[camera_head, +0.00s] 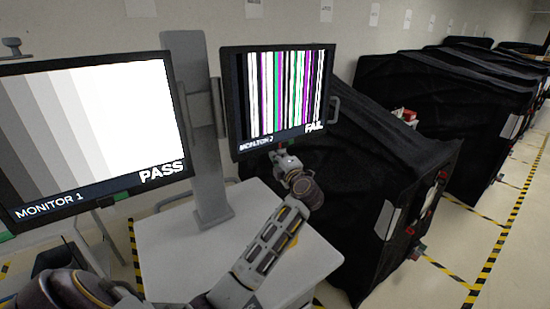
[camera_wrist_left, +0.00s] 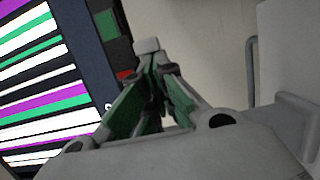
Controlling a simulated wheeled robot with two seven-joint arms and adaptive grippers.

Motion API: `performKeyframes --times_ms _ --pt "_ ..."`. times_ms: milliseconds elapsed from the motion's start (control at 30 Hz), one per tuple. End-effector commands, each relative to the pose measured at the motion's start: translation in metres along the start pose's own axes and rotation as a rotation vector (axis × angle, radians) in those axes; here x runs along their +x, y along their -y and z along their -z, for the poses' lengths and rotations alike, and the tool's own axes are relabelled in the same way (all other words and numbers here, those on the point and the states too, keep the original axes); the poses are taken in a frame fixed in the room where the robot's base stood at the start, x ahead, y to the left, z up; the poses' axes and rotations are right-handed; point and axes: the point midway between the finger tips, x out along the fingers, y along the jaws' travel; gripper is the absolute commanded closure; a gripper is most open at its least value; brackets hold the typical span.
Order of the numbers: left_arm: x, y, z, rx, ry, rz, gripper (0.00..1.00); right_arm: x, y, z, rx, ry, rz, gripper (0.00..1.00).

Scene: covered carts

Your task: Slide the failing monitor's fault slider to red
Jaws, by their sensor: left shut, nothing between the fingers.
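Monitor 2 (camera_head: 280,95) is the failing one: it shows coloured vertical stripes and the word FAIL. It also fills the left of the left wrist view (camera_wrist_left: 40,85). On its frame, the left wrist view shows a green patch (camera_wrist_left: 106,25) and a red patch (camera_wrist_left: 124,75). A small light grey block (camera_wrist_left: 147,45), perhaps the slider's knob, shows just beyond my fingertips. My left gripper (camera_head: 282,157) is shut and empty just below monitor 2's bottom edge; its fingers (camera_wrist_left: 152,80) partly hide the red patch. I cannot tell whether they touch the block. My right gripper is out of view.
Monitor 1 (camera_head: 90,130) shows grey bars and PASS, with a green patch (camera_head: 122,197) under its edge. A grey post (camera_head: 200,130) stands between the monitors on a white cart top (camera_head: 180,262). Black-covered carts (camera_head: 345,200) stand close on the right. Striped floor tape marks the aisle.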

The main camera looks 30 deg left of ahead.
Motion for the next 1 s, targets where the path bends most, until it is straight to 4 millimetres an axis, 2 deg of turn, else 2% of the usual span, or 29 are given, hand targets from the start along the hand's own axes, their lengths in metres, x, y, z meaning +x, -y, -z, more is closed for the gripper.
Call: performKeyframes --times_ms 200,333,1000 --pt "0.005 -0.001 -0.021 -0.002 0.002 0.000 1.00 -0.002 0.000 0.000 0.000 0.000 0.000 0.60" --pt "0.005 -0.001 -0.027 -0.001 0.003 0.000 1.00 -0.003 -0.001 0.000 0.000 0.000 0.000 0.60" --pt "0.005 -0.001 -0.029 0.000 0.005 -0.001 1.00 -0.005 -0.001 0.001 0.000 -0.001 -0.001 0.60"
